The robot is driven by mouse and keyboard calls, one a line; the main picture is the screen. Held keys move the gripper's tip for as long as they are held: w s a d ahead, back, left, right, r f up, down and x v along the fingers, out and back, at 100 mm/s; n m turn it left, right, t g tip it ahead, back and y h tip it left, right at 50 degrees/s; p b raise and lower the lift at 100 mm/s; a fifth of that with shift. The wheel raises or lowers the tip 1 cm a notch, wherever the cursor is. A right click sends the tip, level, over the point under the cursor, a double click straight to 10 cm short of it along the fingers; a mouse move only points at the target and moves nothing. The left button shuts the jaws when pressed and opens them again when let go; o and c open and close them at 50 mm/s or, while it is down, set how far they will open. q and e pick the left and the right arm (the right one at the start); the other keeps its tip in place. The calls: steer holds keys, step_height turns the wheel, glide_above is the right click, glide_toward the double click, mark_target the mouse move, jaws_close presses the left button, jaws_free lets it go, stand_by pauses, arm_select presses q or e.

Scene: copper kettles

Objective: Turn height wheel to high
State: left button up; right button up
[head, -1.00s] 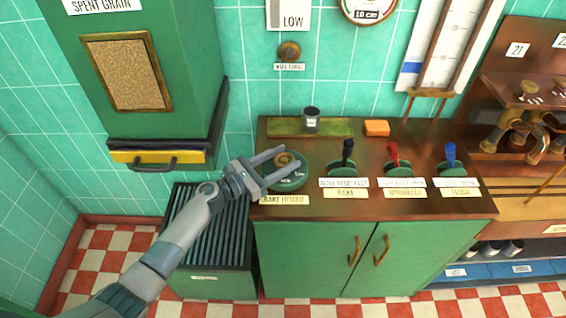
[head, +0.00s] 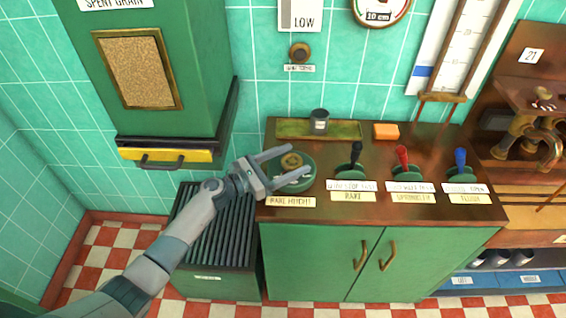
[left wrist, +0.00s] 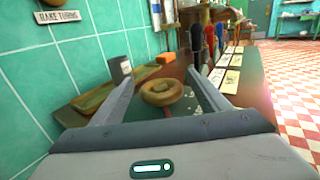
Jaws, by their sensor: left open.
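The height wheel (head: 291,161) is a brass knob on a round green dial (head: 301,183), at the left end of the wooden counter top. A plate in front of it reads "RAKE HEIGHT" (head: 291,202). My left gripper (head: 292,162) is open, with one finger on each side of the knob. In the left wrist view the knob (left wrist: 161,92) sits between the spread fingers, with a gap on both sides. The wrist hides part of the dial. My right gripper is not in view.
Black (head: 355,153), red (head: 402,156) and blue (head: 460,157) levers stand right of the wheel. Behind it are a green tray (head: 350,130), a dark cup (head: 319,121) and an orange block (head: 386,131). A green bin with a yellow drawer (head: 190,156) hangs at left.

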arm_select(q)
steer(key=shift+a, duration=0.1)
steer(key=shift+s+a+f, duration=0.15)
steer(key=shift+s+a, duration=0.25)
steer(key=shift+a, duration=0.1)
steer(key=b+v, duration=0.4)
steer(key=v, duration=1.2)
steer(key=shift+b, duration=0.4)
steer(key=shift+w, duration=0.1)
